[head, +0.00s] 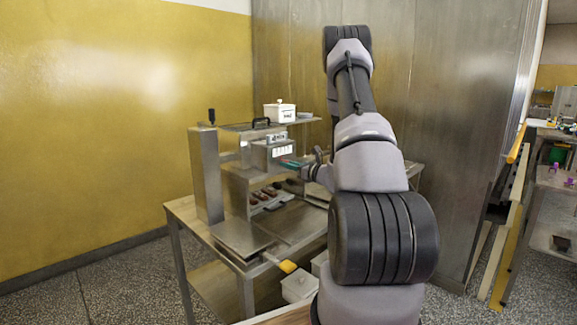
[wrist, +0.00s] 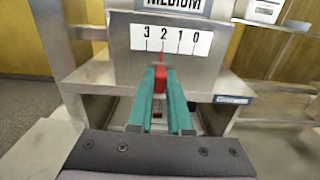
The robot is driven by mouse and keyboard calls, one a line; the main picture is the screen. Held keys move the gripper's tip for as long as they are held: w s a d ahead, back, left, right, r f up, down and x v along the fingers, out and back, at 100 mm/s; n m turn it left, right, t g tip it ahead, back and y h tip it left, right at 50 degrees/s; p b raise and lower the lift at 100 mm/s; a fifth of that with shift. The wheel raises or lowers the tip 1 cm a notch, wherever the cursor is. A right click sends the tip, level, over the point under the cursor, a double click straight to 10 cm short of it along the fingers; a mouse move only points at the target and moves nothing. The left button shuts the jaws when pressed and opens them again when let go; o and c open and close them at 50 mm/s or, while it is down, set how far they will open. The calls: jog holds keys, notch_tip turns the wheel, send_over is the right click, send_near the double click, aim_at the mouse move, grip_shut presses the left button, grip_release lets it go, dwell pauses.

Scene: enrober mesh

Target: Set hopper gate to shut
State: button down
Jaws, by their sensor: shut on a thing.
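The hopper gate's red slider tab (wrist: 160,75) sits below a white scale (wrist: 171,41) marked 3, 2, 1, 0 from left to right. Its thin red pointer stands at about the 2. My gripper (wrist: 161,82) has teal fingers closed on the red tab from both sides; their tips hide part of it. In the head view the gripper (head: 291,163) reaches in from the right to the front of the machine, just under the scale (head: 283,152). The tab is not clear in that view.
A white lidded box (head: 280,112) stands on the machine's top shelf. Dark pieces (head: 264,196) lie on the level below. An orange-ended handle (head: 287,266) sticks out at the table's front. A metal wall stands behind.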

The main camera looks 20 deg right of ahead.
aim_at(289, 159)
jog(key=shift+d, duration=0.1)
jog(key=shift+w+d, duration=0.25)
jog(key=shift+d, duration=0.45)
jog(key=shift+w+d, duration=0.2)
jog(key=shift+d, duration=0.45)
jog(key=shift+w+d, duration=0.25)
jog(key=shift+d, duration=0.45)
jog(key=c, duration=0.8)
grip_release()
jog(key=shift+d, duration=0.1)
jog(key=shift+c, duration=0.2)
jog(key=v, duration=1)
jog(key=shift+s, duration=0.35)
